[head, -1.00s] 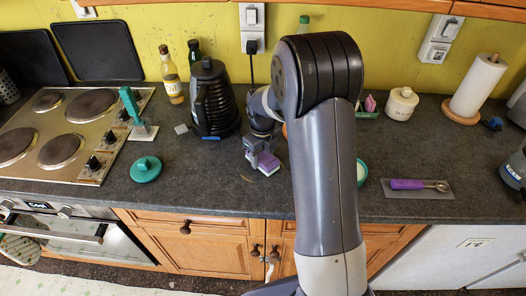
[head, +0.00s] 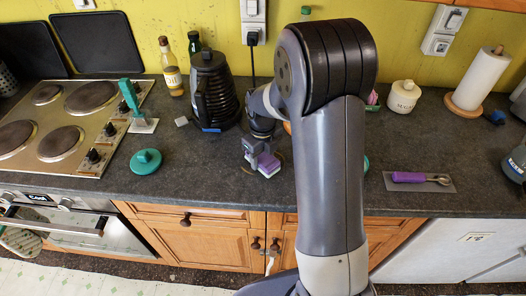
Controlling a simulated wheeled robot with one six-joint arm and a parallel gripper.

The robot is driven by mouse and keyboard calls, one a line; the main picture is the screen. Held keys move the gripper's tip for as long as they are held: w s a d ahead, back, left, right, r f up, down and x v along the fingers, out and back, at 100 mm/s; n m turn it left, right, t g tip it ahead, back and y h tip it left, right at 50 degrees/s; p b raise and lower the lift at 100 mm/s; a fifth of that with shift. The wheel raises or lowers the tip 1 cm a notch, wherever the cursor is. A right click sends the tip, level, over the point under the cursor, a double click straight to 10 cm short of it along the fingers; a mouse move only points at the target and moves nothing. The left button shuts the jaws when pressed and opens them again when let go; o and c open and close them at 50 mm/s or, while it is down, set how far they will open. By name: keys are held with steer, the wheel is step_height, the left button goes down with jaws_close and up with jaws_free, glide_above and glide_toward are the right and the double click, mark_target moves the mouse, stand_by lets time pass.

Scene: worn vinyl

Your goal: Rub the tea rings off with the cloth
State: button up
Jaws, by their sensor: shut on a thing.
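My gripper (head: 257,155) is low over the dark counter, right of and in front of the black kettle. It is shut on a small purple pad with a pale underside (head: 268,166), which looks more like a sponge than a cloth. The pad appears to rest on the counter. A faint brown ring mark (head: 247,170) shows as a thin arc just left of the pad; the gripper and pad hide part of it. My arm hides the counter to the right, so other rings cannot be seen.
The black kettle (head: 211,95) stands close behind my gripper. A teal lid (head: 146,162) lies to the left, near the hob (head: 62,125). A purple-handled scoop (head: 420,178) lies on a grey mat to the right. The counter between lid and pad is clear.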

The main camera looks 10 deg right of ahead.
mark_target(261, 183)
steer(key=shift+s+a, duration=0.3)
steer(key=shift+s, duration=0.6)
steer(key=shift+s+a+b, duration=0.15)
steer(key=shift+s+a, duration=0.1)
steer(key=shift+s, duration=0.6)
steer(key=shift+s+a+b, duration=0.15)
steer(key=shift+s+a, duration=0.15)
steer(key=shift+s, duration=0.5)
steer(key=shift+s+a+b, duration=0.15)
steer(key=shift+s+a, duration=0.1)
steer(key=shift+s, duration=0.6)
steer(key=shift+w+d, duration=0.25)
steer(key=shift+w, duration=0.6)
steer(key=shift+w+d, duration=0.3)
steer(key=shift+w, duration=0.5)
steer(key=shift+w+d, duration=0.25)
steer(key=shift+w, duration=0.6)
steer(key=shift+w+d+p, duration=0.2)
steer(key=shift+w+d, duration=0.05)
steer(key=shift+w, duration=0.55)
steer(key=shift+w+d+p, duration=0.2)
steer(key=shift+w+d, duration=0.1)
steer(key=shift+w, duration=0.55)
steer(key=shift+w+d+p, duration=0.2)
steer(key=shift+w+d, duration=0.05)
steer(key=shift+w, duration=0.55)
